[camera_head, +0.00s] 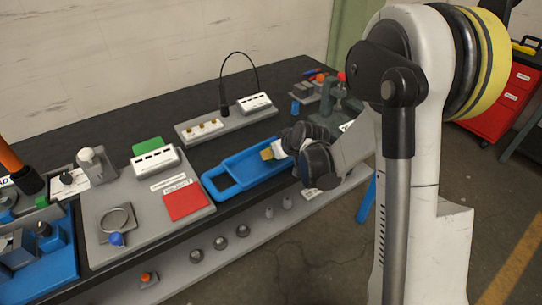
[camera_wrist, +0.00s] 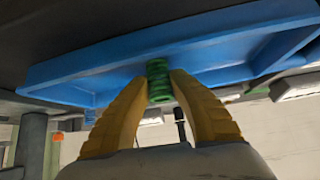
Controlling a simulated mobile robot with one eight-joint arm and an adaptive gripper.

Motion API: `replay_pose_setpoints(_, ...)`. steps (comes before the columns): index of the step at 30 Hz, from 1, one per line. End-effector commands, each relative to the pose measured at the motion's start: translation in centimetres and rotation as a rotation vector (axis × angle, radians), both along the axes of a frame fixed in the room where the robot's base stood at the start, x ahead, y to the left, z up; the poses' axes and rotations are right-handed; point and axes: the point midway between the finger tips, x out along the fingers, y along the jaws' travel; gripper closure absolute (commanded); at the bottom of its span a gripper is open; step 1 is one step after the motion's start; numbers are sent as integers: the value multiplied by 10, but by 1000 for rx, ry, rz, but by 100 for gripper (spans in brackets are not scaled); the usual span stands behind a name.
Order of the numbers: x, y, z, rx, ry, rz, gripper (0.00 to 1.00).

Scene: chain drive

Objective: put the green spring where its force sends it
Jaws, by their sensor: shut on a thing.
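The green spring (camera_wrist: 159,82) is a small ribbed cylinder between the two yellow fingers of my gripper (camera_wrist: 160,90) in the wrist view. The gripper is shut on it. A blue tray (camera_wrist: 110,62) lies right behind the spring in that view; I cannot tell whether the spring touches it. In the head view my gripper (camera_head: 268,153) is over the blue tray (camera_head: 222,186), near its right half, and the spring is hidden. A grey board on the left holds a green pad (camera_head: 147,145), a red pad (camera_head: 185,202) and a round metal plate (camera_head: 115,220).
A white labelled block (camera_head: 155,161) stands between the pads. Behind the tray is a grey strip (camera_head: 235,123) with brass parts and a black cable (camera_head: 223,90). Blue fixtures (camera_head: 55,250) fill the left end. A clamp-like tool (camera_head: 340,95) stands at the right end.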

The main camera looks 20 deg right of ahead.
Motion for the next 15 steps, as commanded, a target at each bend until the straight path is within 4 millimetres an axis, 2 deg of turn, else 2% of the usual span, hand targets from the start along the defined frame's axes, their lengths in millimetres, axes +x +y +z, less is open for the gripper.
replay_pose_setpoints(9,0,0,-3,0,0,0,100)
replay_pose_setpoints(10,0,0,-3,0,0,0,73)
replay_pose_setpoints(11,0,0,-3,0,0,0,64)
replay_pose_setpoints(12,0,0,-2,0,0,0,58)
replay_pose_setpoints(15,0,0,-2,0,0,0,58)
